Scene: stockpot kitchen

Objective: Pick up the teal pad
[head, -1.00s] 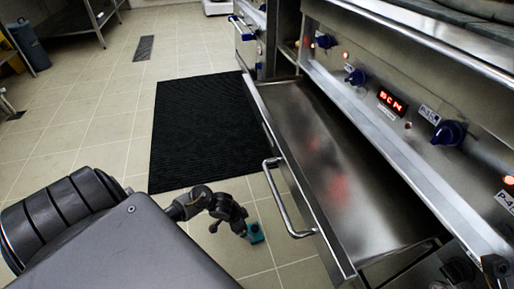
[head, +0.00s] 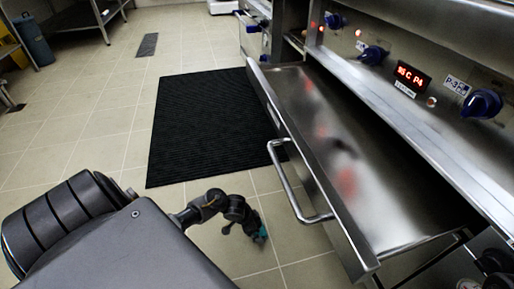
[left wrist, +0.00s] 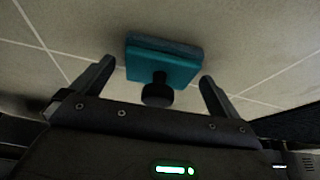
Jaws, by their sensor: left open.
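The teal pad (left wrist: 176,70) is a flat block with a grey layer on its far side and a round black knob (left wrist: 157,92) facing me. In the left wrist view it lies against the pale tiled floor, just ahead of my left gripper (left wrist: 157,72). The gripper is open, one finger on each side of the knob, with gaps on both sides. In the head view only a small teal part of the pad (head: 263,234) shows beside my left gripper (head: 245,229), low over the floor. My right gripper is not in view.
A steel drawer (head: 345,150) stands pulled out, its bar handle (head: 288,185) close to the right of my left gripper. A black ribbed mat (head: 205,125) lies behind on the floor. The oven front with blue knobs (head: 482,103) is at the right.

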